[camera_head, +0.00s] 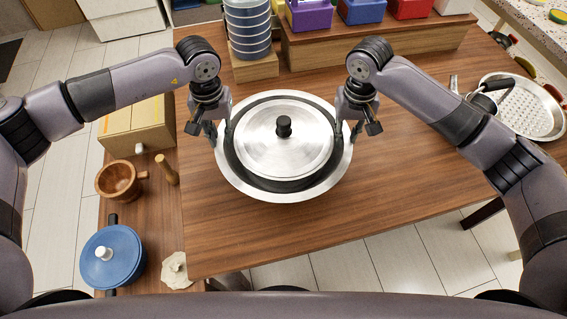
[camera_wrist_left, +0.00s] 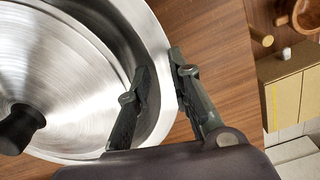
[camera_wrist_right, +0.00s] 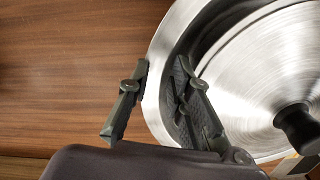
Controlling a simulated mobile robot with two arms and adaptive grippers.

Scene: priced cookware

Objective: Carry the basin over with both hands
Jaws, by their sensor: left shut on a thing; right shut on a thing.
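The basin (camera_head: 284,196) is a round metal bowl with a wide silver rim, on or just above the wooden table; I cannot tell which. A silver lid (camera_head: 262,155) with a black knob lies inside it, ringed by a dark band. My left gripper (camera_head: 221,137) is shut on the left side of the rim. In the left wrist view its fingers straddle the basin wall (camera_wrist_left: 152,32). My right gripper (camera_head: 347,136) is shut on the opposite side. In the right wrist view one finger is inside and one outside the rim (camera_wrist_right: 153,108).
A perforated pan (camera_head: 525,108) lies at the right. A blue pot (camera_head: 112,256) and a wooden mortar (camera_head: 118,180) stand at the left. The table's front and right middle are clear.

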